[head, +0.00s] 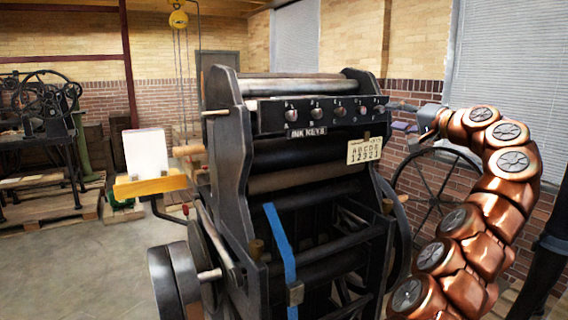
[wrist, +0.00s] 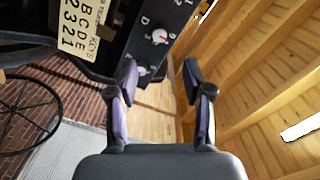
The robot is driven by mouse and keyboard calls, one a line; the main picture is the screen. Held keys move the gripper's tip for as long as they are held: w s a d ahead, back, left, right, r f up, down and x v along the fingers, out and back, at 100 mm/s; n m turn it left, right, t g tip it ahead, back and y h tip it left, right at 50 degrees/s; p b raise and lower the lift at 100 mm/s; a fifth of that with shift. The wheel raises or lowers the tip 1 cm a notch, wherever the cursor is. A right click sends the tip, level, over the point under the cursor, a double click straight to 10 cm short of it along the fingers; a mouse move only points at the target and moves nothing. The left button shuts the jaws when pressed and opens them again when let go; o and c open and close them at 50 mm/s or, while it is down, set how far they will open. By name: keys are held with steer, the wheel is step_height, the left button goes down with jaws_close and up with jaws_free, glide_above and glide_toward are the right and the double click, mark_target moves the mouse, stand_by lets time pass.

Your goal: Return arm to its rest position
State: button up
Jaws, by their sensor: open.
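My copper arm (head: 490,190) rises at the right of the head view and bends left at the top. My gripper (head: 394,116) is at its end, beside the right end of the press's ink-key panel (head: 270,118). In the wrist view my gripper (wrist: 160,74) is open, its two purple-padded fingers apart with nothing between them. A knob (wrist: 142,68) of the panel shows close to the left finger; I cannot tell whether they touch. Another knob (wrist: 159,37) with a red mark is farther up the panel.
The black press (head: 232,150) fills the middle, with a letter card (head: 364,151) below its panel. A spoked wheel (head: 424,205) stands between press and arm. A brick wall (head: 425,96) is behind. A paper stack (head: 145,153) is at left; the left floor (head: 70,265) is open.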

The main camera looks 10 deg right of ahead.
steer(key=s+a+n+g+y+p, duration=0.1)
steer(key=a+n+g+y, duration=0.15)
steer(key=a, duration=0.75)
steer(key=s+a+n+g+y+p, duration=0.15)
steer(key=a+g, duration=0.25)
steer(key=a, duration=0.5)
steer(key=s+a+f+n+g+h, duration=0.1)
steer(key=s+a+f+n+g, duration=0.2)
steer(key=s+a, duration=0.4)
steer(key=s+a+f+g, duration=0.3)
steer(key=s+a+f, duration=0.2)
steer(key=s+a, duration=0.2)
steer(key=s+a+f+n+g+h+p, duration=0.1)
steer(key=s+f+h, duration=0.2)
steer(key=s+f, duration=0.45)
steer(key=s+d+f+g+h, duration=0.1)
steer(key=s+d+f, duration=0.3)
steer(key=s, duration=0.5)
steer(key=s+d+f+g+h+p, duration=0.1)
steer(key=s+d+f+g+h, duration=0.1)
steer(key=s+f, duration=0.7)
steer(key=s+d+f+g+h+p, duration=0.1)
steer(key=s+d+f+h, duration=0.3)
steer(key=s, duration=0.5)
step_height(320, 180, down, 3)
steer(key=d+g, duration=0.1)
steer(key=d, duration=0.1)
steer(key=shift+d+r+m, duration=0.2)
steer(key=shift+d+m, duration=0.1)
steer(key=shift+d, duration=0.05)
